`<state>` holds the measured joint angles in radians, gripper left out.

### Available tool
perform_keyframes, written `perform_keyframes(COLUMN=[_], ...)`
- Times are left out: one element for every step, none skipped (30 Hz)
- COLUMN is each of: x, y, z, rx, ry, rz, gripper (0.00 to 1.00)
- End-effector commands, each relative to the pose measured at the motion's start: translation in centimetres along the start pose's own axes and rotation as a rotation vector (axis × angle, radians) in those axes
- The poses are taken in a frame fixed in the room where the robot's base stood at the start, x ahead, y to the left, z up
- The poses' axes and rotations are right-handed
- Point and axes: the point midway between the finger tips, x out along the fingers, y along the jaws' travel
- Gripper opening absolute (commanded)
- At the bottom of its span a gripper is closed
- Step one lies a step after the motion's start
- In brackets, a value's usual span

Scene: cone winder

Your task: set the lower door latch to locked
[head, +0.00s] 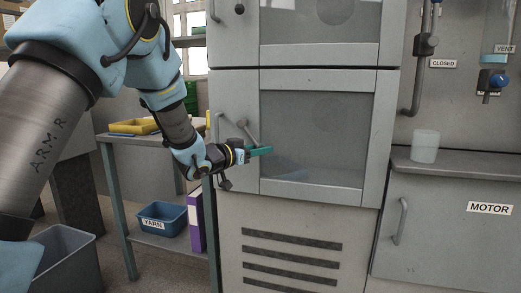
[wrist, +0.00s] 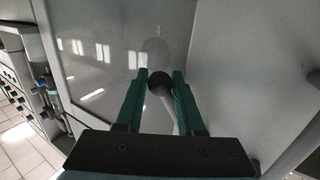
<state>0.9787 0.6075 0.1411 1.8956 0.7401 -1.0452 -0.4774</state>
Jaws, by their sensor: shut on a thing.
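The lower door (head: 310,140) is a grey frame with a dark glass window, and it looks closed. Its latch (head: 251,132) is a grey lever near the door's left edge, slanting from upper left down to the right toward my fingers. My gripper (head: 262,151) has green fingers and is shut on the latch. In the wrist view, the latch's dark round knob (wrist: 160,82) sits between the two fingers (wrist: 161,95), with a pale rod below it. The lever's end is hidden behind the fingers in the head view. No lock marking is readable.
A vertical door handle (head: 217,128) is left of the latch. The upper door (head: 320,53) is above. At left stand a bench with a yellow tray (head: 135,126) and a blue YARN bin (head: 163,218). A white cup (head: 425,146) stands on the right ledge.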

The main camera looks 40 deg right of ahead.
Motion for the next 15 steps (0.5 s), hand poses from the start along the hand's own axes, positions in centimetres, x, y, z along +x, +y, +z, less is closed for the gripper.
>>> perform_keyframes(x=[0.06, 0.06, 0.06, 0.06, 0.06, 0.05, 0.05, 0.05, 0.04, 0.03, 0.03, 0.03, 0.04, 0.06, 0.10], y=[0.02, 0.03, 0.02, 0.02, 0.02, 0.03, 0.02, 0.02, 0.02, 0.01, 0.01, 0.01, 0.04, 0.08, 0.17], z=[-0.39, -0.40, -0.40, -0.39, -0.38, -0.34, -0.31, -0.28, -0.24, -0.21, -0.19, -0.16, -0.15, -0.14, -0.17], rx=[0.003, 0.003, 0.003, 0.003, 0.003, 0.002, 0.002, 0.002, 0.001, 0.001, 0.001, -0.001, -0.003, -0.008, -0.020], ry=[0.007, 0.007, 0.007, 0.007, 0.007, 0.006, 0.006, 0.005, 0.004, 0.004, 0.004, 0.004, 0.005, 0.007, 0.013], rz=[0.001, 0.001, 0.001, 0.001, 0.001, 0.001, 0.001, 0.001, 0.001, 0.000, 0.000, 0.000, 0.000, 0.001, 0.001], gripper=[0.00, 0.00, 0.38, 0.42, 0.45, 0.49, 0.49, 0.49, 0.49, 0.49, 0.49, 0.49, 0.49, 0.49, 0.49])
